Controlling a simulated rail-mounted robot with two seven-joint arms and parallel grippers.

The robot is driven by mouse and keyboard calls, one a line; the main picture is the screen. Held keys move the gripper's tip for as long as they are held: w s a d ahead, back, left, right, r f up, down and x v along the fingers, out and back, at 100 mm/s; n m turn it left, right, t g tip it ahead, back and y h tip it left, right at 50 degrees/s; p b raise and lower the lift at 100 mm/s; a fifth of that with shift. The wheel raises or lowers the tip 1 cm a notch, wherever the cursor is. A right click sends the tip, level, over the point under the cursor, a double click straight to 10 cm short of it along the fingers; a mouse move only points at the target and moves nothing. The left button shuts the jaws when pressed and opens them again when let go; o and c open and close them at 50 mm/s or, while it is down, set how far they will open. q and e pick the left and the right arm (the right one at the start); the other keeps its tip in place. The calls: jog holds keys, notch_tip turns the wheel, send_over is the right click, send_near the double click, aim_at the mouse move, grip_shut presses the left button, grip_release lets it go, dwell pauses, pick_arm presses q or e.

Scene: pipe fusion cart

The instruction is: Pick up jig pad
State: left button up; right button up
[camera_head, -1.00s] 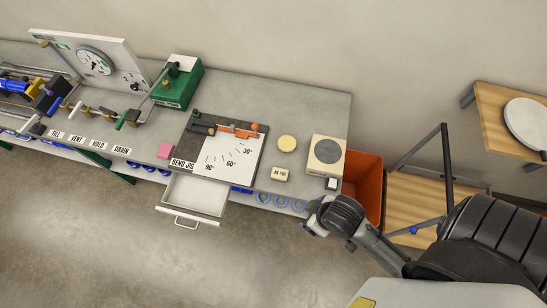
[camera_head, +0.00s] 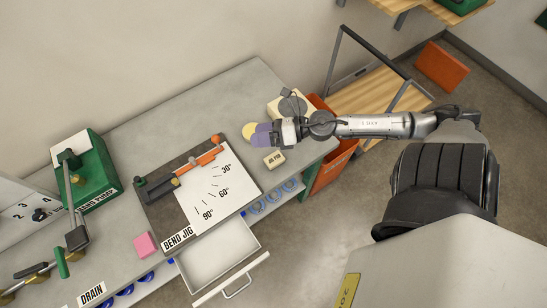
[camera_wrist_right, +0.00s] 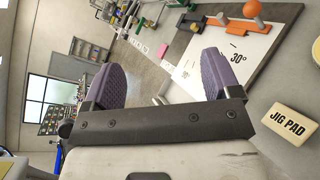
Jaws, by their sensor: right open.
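The jig pad is a small cream block (camera_head: 274,159) with "JIG PAD" lettering, lying on the grey cart top between the bend jig and the cart's right end. It also shows in the right wrist view (camera_wrist_right: 291,124), at the right, outside the jaws. My right gripper (camera_head: 261,135) is above the cart top just beyond the pad, with purple finger pads. In the right wrist view its two purple fingers (camera_wrist_right: 160,80) are spread apart with nothing between them. My left gripper is not in view.
The bend jig board (camera_head: 215,189) with its orange lever (camera_head: 203,160) lies left of the pad. A yellow disc (camera_head: 248,131) is partly behind my gripper. An orange bin (camera_head: 324,172) stands at the cart's right end. An open drawer (camera_head: 222,262) sticks out in front.

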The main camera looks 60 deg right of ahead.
notch_tip(320, 180, down, 7)
jog(key=s+d+n+g+b, duration=0.2)
jog(key=n+g+b, duration=0.1)
jog(key=n+g, duration=0.4)
jog(key=n+g+h+b, duration=0.4)
jog(key=n+g, duration=0.1)
jog(key=n, duration=0.3)
send_near(275, 159)
jog(key=b+x, duration=0.3)
jog(key=shift+x, duration=0.85)
jog(key=shift+w+a+f+b, duration=0.15)
jog(key=shift+f+b, duration=0.15)
jog(key=shift+f, duration=0.15)
jog(key=x, duration=0.3)
jog(key=shift+w+f, duration=0.1)
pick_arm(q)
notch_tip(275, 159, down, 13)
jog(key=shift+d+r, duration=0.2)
pick_arm(e)
jog(key=shift+w+a+f, duration=0.1)
jog(key=shift+a+f, duration=0.15)
jog(key=shift+f, duration=0.4)
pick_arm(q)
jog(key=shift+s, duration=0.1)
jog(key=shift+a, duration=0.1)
pick_arm(e)
jog(key=shift+c, duration=0.5)
